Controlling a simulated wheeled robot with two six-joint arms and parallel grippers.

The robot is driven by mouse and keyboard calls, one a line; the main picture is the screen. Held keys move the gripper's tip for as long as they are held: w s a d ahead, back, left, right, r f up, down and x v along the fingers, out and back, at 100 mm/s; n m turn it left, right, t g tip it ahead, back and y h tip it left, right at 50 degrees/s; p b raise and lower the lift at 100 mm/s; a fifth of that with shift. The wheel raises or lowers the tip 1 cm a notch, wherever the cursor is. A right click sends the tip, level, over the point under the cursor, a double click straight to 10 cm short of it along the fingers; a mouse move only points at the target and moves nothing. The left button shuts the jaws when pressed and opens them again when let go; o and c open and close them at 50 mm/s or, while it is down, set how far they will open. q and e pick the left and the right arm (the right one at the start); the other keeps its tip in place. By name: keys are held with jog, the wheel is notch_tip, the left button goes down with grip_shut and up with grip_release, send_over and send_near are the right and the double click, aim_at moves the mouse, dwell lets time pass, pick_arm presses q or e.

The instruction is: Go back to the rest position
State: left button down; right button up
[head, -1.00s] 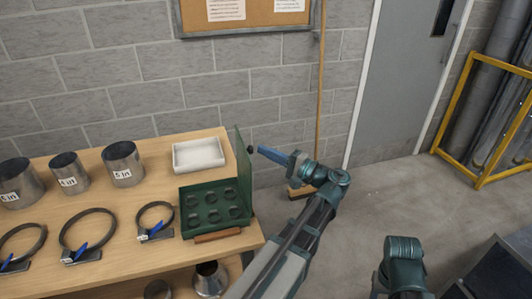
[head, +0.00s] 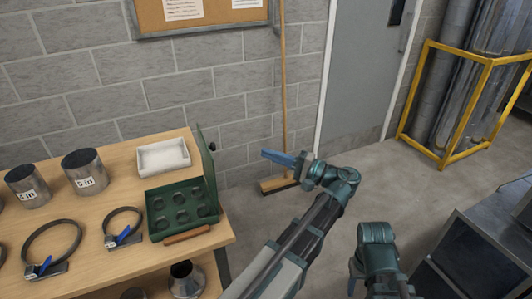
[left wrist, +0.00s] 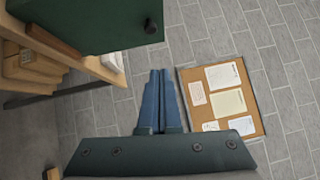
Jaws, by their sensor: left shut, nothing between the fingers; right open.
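My left gripper (head: 270,155) is shut and empty in the head view, held in the air to the right of the table's end, apart from the green case. Its blue fingers (left wrist: 159,88) lie together in the left wrist view with nothing between them. My right gripper (head: 356,272) is low in the head view, partly hidden by its own wrist; it appears to hold nothing. The green case (head: 207,165) stands open at the table's right edge, with several round dark pieces in it. Its lid (left wrist: 85,22) also shows in the left wrist view.
The wooden table (head: 110,165) bears a white tray (head: 163,157), metal duct pieces (head: 84,172) and ring clamps (head: 122,229). A broom (head: 284,100) leans on the wall behind my left gripper. A yellow rack (head: 445,158) stands right; a dark cabinet (head: 480,245) is nearer. Floor between is clear.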

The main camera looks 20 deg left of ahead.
pick_arm(q)
jog(key=s+d+f+m+h+p, duration=0.1)
jog(key=s+d+f+h+p, duration=0.1)
jog(key=s+d+f+h, duration=0.55)
jog(key=s+d+f+m+h+p, duration=0.1)
jog(key=s+d+f+h+p, duration=0.15)
jog(key=d+f+h, duration=0.55)
jog(key=s+d+f+h, duration=0.2)
jog(key=s+d+f, duration=0.2)
jog(key=s+d, duration=0.1)
jog(key=shift+d+m, duration=0.3)
jog(key=shift+d, duration=0.2)
